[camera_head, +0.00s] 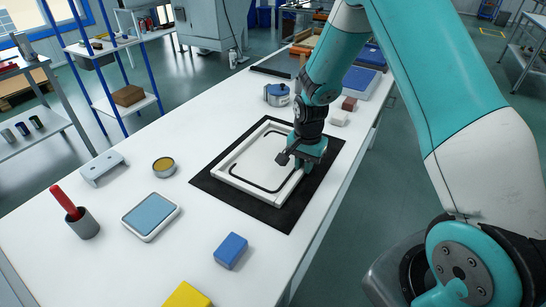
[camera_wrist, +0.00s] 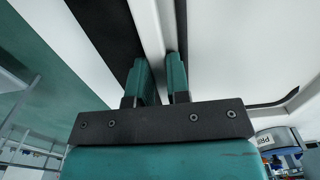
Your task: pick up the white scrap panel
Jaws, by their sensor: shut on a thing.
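The white scrap panel (camera_head: 257,158) lies on a black mat (camera_head: 216,194) on the white table. It has a raised white rim and a black rounded line on its face. My gripper (camera_head: 302,165) is at the panel's right-hand edge, pointing down. In the wrist view my gripper (camera_wrist: 163,82) has one finger on each side of the white rim (camera_wrist: 147,30) and is shut on it. The fingertips and the exact contact are partly hidden. The panel looks flat on the mat; I cannot tell any gap beneath it.
A blue block (camera_head: 230,251), a blue-topped tray (camera_head: 151,217), a yellow-topped tin (camera_head: 164,167) and a grey cup (camera_head: 83,225) with a red handle stand left and front. A blue-and-grey pot (camera_head: 277,95) and small blocks (camera_head: 338,118) are behind. The table's right edge is close to the mat.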

